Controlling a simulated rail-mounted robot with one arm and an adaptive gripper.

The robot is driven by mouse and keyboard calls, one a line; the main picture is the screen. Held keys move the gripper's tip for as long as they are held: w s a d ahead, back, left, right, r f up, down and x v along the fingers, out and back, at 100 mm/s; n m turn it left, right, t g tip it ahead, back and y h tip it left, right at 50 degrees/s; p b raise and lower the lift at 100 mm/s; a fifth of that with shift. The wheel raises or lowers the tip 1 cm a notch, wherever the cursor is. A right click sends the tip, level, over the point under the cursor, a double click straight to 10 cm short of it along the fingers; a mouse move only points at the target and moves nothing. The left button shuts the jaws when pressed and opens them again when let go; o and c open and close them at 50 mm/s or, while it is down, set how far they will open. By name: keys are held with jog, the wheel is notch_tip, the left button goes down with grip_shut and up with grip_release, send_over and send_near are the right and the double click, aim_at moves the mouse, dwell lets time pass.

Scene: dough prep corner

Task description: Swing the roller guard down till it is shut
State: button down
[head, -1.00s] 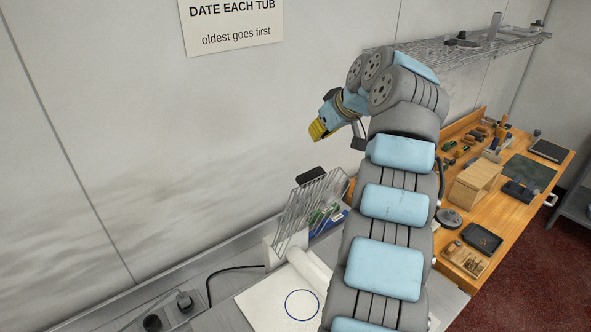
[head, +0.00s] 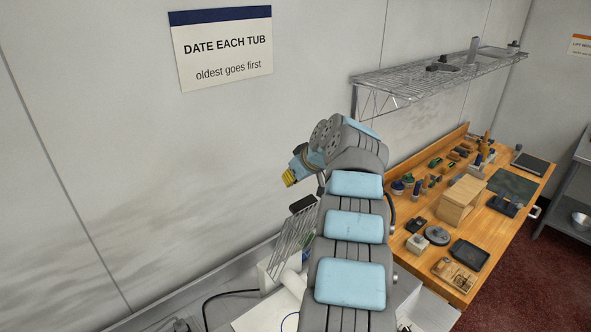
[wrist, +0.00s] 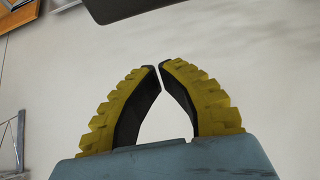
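The roller guard (head: 291,234), a slatted metal grille, stands raised and tilted in the head view, with a dark block (head: 302,204) at its top. Below it is the white roller (head: 294,281), partly hidden by my arm. My gripper (head: 287,179) is above the guard, apart from it in the picture. In the wrist view my gripper (wrist: 160,66) has its yellow-backed fingers curved together, tips almost meeting, with nothing between them. A dark edge (wrist: 150,8) crosses the top of that view; I cannot tell what it is.
A wooden bench (head: 409,269) on the right holds tools, a wooden box (head: 460,200) and a dark tray (head: 469,254). A wire shelf (head: 410,80) hangs on the wall above it. A sign (head: 222,47) is on the wall. Wall space left of my gripper is clear.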

jog(key=shift+s+d+f+b, duration=0.9)
jog(key=shift+s+f+b, duration=0.25)
jog(key=shift+b, duration=0.65)
jog(key=shift+f, duration=0.1)
jog(key=shift+s+d, duration=0.1)
